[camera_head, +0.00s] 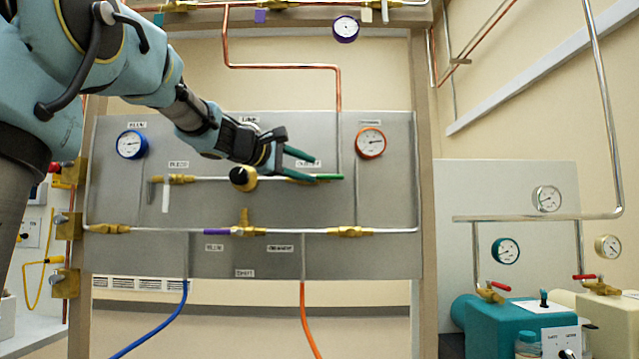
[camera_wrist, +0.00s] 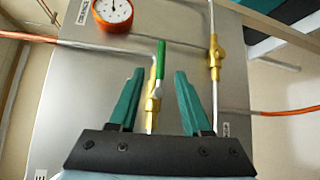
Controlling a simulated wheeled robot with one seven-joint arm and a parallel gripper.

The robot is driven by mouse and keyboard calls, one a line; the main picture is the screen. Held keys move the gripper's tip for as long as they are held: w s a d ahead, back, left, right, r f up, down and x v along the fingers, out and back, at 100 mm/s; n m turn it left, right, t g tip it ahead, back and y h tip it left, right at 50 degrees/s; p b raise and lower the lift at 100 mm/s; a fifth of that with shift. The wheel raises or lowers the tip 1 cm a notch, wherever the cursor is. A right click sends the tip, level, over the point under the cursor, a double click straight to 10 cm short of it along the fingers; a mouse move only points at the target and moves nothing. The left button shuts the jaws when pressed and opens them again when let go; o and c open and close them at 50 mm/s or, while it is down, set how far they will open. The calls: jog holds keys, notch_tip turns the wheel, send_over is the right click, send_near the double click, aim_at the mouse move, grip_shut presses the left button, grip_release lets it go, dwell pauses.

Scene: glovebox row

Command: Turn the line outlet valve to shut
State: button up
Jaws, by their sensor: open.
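A valve with a green lever (camera_head: 328,177) sits on the middle pipe of the grey panel. The lever lies in line with its pipe. In the wrist view the green lever (camera_wrist: 160,60) and its brass body (camera_wrist: 152,105) show between my fingers. My gripper (camera_head: 313,168) reaches in from the left, with its teal fingers spread and nothing held. In the wrist view the gripper (camera_wrist: 159,72) has clear space on both sides of the valve; contact is not visible. The label above the valve is partly hidden by a finger and unreadable, so its name cannot be confirmed.
A black-and-brass knob (camera_head: 243,178) lies just left of the gripper. A white lever (camera_head: 165,195) hangs further left, and a purple lever (camera_head: 215,231) is on the lower pipe. An orange-rimmed gauge (camera_head: 370,142) is right of the valve. Another brass fitting (camera_wrist: 214,60) stands beside my right finger.

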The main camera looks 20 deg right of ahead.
aim_at(329, 177)
jog(key=p+x, duration=0.2)
jog(key=x, duration=0.7)
jog(key=shift+d+f, duration=0.1)
grip_shut()
dwell(1.2)
